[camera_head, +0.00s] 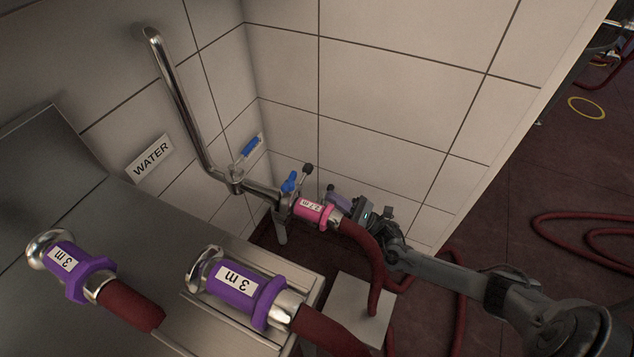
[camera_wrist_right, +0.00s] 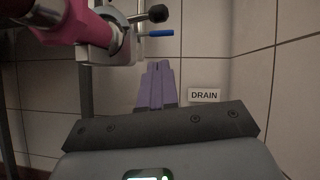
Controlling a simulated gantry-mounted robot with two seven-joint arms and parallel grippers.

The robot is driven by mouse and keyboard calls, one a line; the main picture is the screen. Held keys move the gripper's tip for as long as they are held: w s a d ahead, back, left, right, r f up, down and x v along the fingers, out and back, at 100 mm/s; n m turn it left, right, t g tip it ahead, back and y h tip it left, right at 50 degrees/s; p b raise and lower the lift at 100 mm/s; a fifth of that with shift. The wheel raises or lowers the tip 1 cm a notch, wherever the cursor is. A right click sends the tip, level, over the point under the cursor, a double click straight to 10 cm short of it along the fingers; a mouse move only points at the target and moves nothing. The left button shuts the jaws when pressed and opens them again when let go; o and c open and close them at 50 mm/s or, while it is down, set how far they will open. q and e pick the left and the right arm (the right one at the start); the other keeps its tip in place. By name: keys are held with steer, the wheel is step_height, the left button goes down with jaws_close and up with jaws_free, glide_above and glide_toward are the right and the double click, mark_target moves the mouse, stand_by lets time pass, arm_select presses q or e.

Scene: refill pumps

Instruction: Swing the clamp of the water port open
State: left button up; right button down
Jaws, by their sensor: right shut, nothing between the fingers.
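The water port is the end of the steel pipe (camera_head: 190,115) by the WATER sign (camera_head: 149,158). A pink 2.7 m hose coupling (camera_head: 314,212) sits at the port. The metal clamp (camera_wrist_right: 104,48) is at the joint, with a black-knobbed arm (camera_head: 308,169); the knob shows in the right wrist view (camera_wrist_right: 158,13). I cannot tell if the clamp is latched. A blue lever (camera_head: 290,181) stands beside it. My right gripper (camera_head: 337,197), with purple fingers (camera_wrist_right: 157,84), is shut and empty, just right of the coupling and apart from the clamp. My left gripper is out of view.
Two purple 3 m couplings (camera_head: 243,289) (camera_head: 72,266) with red hoses lie on the grey counter at the left. A blue-handled valve (camera_head: 250,148) is on the pipe. A tiled wall stands close behind. The pink coupling's red hose (camera_head: 371,258) hangs beside my right arm. A DRAIN sign (camera_wrist_right: 205,95) is on the wall.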

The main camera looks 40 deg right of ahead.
steer(key=w+a+r+b, duration=0.2)
steer(key=w+a+r, duration=0.1)
steer(key=r, duration=0.3)
steer(key=shift+w+r, duration=0.25)
steer(key=shift+w, duration=0.3)
